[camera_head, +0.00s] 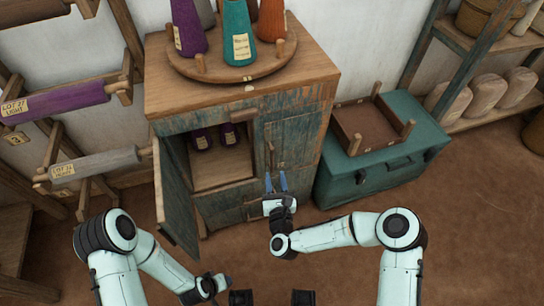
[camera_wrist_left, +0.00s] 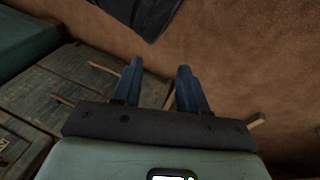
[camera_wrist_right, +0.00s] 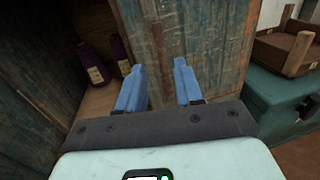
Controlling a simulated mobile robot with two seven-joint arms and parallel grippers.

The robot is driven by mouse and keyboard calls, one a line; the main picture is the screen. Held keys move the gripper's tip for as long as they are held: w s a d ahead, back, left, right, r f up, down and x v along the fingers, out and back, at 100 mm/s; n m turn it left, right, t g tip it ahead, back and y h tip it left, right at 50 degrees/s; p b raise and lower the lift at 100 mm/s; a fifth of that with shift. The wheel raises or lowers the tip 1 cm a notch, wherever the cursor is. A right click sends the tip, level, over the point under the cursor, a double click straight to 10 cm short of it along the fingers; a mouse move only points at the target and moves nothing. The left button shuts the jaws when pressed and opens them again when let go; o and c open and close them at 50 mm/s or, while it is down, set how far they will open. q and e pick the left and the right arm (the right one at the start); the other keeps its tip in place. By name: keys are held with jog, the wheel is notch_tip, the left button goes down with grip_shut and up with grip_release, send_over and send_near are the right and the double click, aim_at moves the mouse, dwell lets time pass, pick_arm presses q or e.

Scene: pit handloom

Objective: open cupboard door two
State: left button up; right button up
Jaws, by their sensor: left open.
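The wooden cupboard (camera_head: 300,105) has worn teal paint. Its left door (camera_head: 178,195) stands swung open, showing a shelf with two dark purple cones (camera_head: 202,139); the cones also show in the right wrist view (camera_wrist_right: 95,66). The right door (camera_head: 292,138) looks closed, with an upright handle (camera_head: 270,155) near its left edge. My right gripper (camera_head: 276,182) is in front of and below that handle, its blue fingers apart and empty in the right wrist view (camera_wrist_right: 160,80). My left gripper (camera_head: 226,282) is low, in front of the cupboard; its fingers are apart and empty in the left wrist view (camera_wrist_left: 160,75).
A teal chest (camera_head: 385,175) with a brown wooden tray (camera_head: 372,130) on it stands right of the cupboard. A round rack (camera_head: 215,72) with cones sits on the cupboard top. Yarn rolls (camera_head: 60,102) hang at left. Brown floor (camera_head: 470,220) is clear at right.

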aim_at(272, 157)
jog(key=w, duration=0.4)
jog(key=shift+a+f+b, duration=0.1)
jog(key=shift+a+b, duration=0.15)
jog(key=shift+b, duration=0.1)
jog(key=w, duration=0.3)
jog(key=w+b, duration=0.1)
jog(key=w, duration=0.1)
jog(key=shift+w+a, duration=0.1)
jog(key=shift+a, duration=0.2)
pick_arm(q)
jog(key=shift+g, duration=0.5)
jog(key=f, duration=0.1)
jog(key=s+f, duration=0.1)
jog(key=s+a+f, duration=0.1)
jog(key=shift+f, duration=0.25)
pick_arm(e)
jog(key=shift+w, duration=0.35)
jog(key=shift+c, duration=0.4)
grip_shut()
